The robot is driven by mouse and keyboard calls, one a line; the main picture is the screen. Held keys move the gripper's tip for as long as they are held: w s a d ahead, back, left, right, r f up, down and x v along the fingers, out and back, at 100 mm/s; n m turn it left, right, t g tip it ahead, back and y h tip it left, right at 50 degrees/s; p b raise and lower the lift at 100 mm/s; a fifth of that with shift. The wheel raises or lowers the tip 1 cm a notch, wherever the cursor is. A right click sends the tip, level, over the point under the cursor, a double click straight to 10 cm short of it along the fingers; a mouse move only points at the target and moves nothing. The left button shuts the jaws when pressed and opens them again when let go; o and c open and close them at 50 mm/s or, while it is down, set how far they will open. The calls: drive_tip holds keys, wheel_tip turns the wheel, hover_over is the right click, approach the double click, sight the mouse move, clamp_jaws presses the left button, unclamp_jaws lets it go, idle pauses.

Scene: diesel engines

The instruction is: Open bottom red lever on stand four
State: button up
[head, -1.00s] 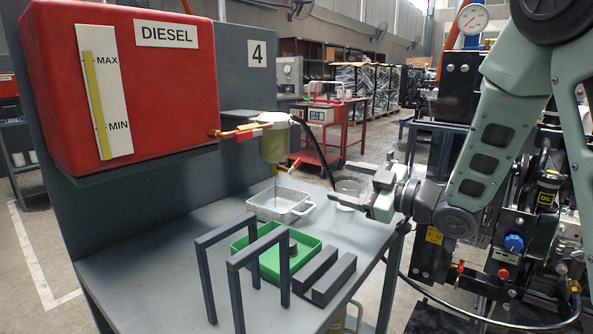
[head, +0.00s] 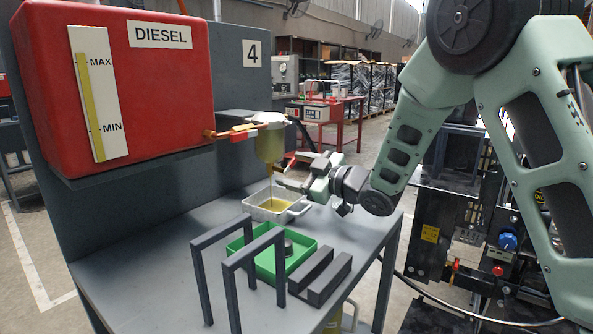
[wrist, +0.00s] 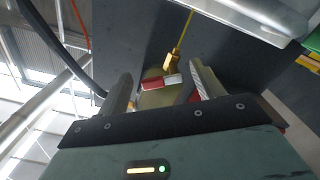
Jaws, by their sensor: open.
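Stand four carries the red diesel tank (head: 115,90) and the number plate (head: 252,53). A yellowish filter bowl (head: 269,146) hangs under a pale head beside it. My gripper (head: 293,170) is open at the bowl's lower right. In the wrist view, the bottom red lever (wrist: 158,82), with a pale end, lies between the open fingers (wrist: 161,72); I cannot tell whether they touch it. A brass outlet (wrist: 174,61) shows close by. A thin yellow stream runs from the bowl's bottom into a metal tray (head: 258,213). In the head view my gripper largely hides the lever.
An upper red lever (head: 242,127) sits on the copper fuel line. On the bench are a green tray (head: 299,255), two dark upright frames (head: 228,285) and dark bars (head: 328,278). A black hose runs near the bowl. An engine (head: 485,235) stands right.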

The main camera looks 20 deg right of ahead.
drive_tip(key=c, duration=1)
drive_tip(key=n+b, duration=0.1)
drive_tip(key=b, duration=0.1)
drive_tip(key=shift+f+n+b, duration=0.15)
drive_tip(key=shift+n+b, duration=0.2)
drive_tip(key=shift+n, duration=0.05)
drive_tip(key=n+b, duration=0.1)
drive_tip(key=r+n+b, duration=0.1)
drive_tip(key=shift+s+a+n, duration=0.1)
drive_tip(key=shift+n, duration=0.3)
drive_tip(key=o, duration=1)
drive_tip(key=v, duration=1.7)
drive_tip(key=shift+s, duration=0.15)
